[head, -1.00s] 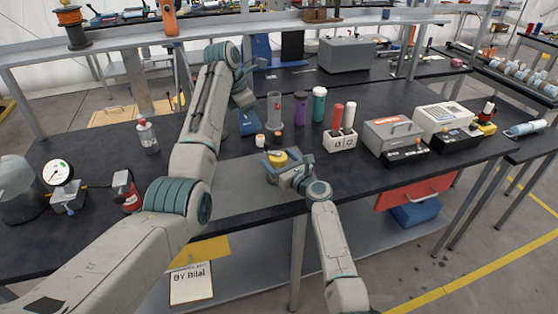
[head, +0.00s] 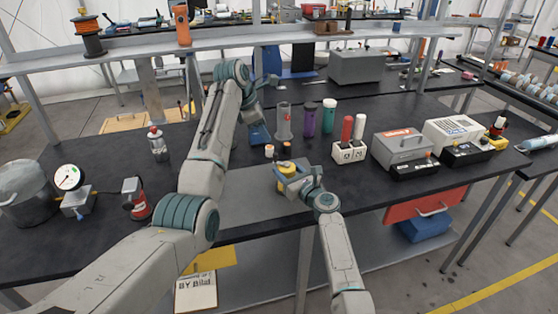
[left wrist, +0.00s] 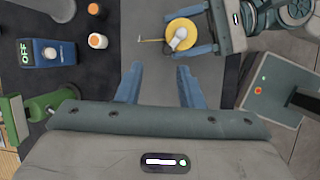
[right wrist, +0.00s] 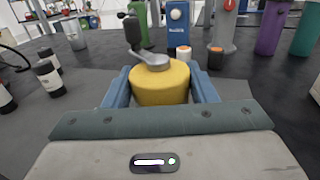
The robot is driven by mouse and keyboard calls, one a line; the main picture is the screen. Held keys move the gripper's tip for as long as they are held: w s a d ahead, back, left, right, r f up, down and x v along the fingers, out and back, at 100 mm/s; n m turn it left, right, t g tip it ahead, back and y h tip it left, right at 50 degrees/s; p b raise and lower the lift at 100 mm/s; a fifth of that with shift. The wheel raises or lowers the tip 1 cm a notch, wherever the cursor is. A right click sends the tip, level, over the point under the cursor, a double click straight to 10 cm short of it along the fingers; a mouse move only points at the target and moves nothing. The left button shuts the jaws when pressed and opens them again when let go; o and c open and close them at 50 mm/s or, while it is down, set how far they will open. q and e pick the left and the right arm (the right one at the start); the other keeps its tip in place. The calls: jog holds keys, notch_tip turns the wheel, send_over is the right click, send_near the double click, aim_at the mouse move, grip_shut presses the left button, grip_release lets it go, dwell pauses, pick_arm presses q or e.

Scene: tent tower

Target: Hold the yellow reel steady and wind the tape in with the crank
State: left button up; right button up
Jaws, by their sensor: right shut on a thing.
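The yellow reel (head: 287,170) stands on the front of the black table; it also shows in the left wrist view (left wrist: 183,28) and right wrist view (right wrist: 160,85). On its top is a grey crank arm (right wrist: 150,60) with an upright dark knob (right wrist: 133,31). A short yellow tape end (left wrist: 152,40) sticks out to the left in the left wrist view. My right gripper (right wrist: 162,90) is shut on the reel, one finger on each side. My left gripper (left wrist: 160,88) is open and empty, raised above the table and apart from the reel.
Near the reel stand an orange-topped white jar (left wrist: 97,41), a dark jar (head: 287,146) and a blue box marked OFF (left wrist: 47,52). A grey mat area (head: 245,198) left of the reel is bare.

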pick_arm(q)
jog(key=w+f+m+t+h, duration=0.1)
jog(key=m, duration=0.3)
jog(key=m+t+h, duration=0.5)
jog(key=m+t, duration=0.7)
jog(key=m, duration=1.1)
send_near(274, 157)
jog(key=x, duration=1.1)
jog(key=shift+c, duration=0.2)
grip_shut()
